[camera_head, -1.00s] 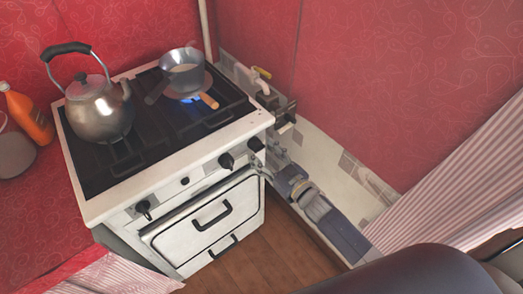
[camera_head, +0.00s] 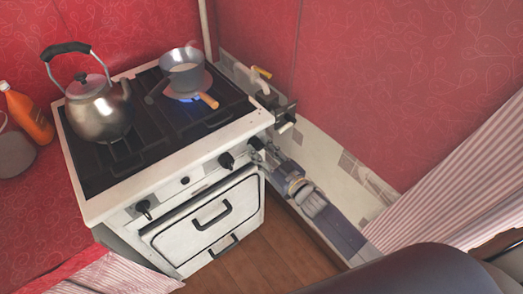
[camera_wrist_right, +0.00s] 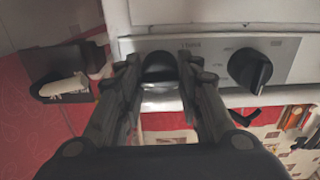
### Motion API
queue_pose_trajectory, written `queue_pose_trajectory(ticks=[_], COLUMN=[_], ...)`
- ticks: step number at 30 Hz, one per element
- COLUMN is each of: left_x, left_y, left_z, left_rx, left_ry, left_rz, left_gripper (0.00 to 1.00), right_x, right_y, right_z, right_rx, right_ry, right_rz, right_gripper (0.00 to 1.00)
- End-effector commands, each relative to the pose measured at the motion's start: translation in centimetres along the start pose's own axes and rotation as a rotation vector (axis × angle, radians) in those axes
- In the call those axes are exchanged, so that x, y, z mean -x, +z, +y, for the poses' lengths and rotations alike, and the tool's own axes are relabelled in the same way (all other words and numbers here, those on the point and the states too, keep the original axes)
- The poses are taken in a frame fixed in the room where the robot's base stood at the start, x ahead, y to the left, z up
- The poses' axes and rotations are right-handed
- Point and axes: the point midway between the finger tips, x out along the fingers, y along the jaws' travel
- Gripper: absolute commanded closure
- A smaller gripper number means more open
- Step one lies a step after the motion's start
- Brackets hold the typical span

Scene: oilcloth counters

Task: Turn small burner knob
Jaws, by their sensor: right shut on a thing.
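The white stove (camera_head: 165,178) has black knobs along its front panel. My right gripper (camera_head: 266,152) is at the knob at the right end of this panel. In the right wrist view, the fingers of this gripper (camera_wrist_right: 160,80) are shut on the black knob (camera_wrist_right: 159,70), one on each side. A second black knob (camera_wrist_right: 250,68) with printed marks around it is beside it, apart from the fingers; it also shows in the head view (camera_head: 227,160). My left gripper is not in view.
A metal kettle (camera_head: 98,108) stands on the left of the hob. A yellow-handled valve (camera_head: 262,72) and pipe fittings are at the wall right of the stove. An orange bottle (camera_head: 28,118) stands at the left. A striped curtain (camera_head: 460,180) hangs at the right.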

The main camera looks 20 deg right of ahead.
Motion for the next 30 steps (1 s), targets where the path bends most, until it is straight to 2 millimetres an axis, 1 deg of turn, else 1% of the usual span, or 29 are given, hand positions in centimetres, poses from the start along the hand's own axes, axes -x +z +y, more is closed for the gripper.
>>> queue_pose_trajectory(ticks=[5,11,30], left_x=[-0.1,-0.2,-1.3], left_y=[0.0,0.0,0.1], left_z=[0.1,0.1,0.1], left_rx=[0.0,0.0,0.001], left_ry=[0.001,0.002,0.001], left_rz=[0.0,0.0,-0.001], left_gripper=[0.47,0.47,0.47], right_x=[0.0,0.0,0.0], right_y=[0.0,0.0,0.0], right_z=[0.0,0.1,0.2], right_rx=[0.069,0.215,0.823], right_ry=[0.0,0.0,0.001], right_rz=[0.0,0.001,0.001], right_gripper=[0.91,0.91,0.91])
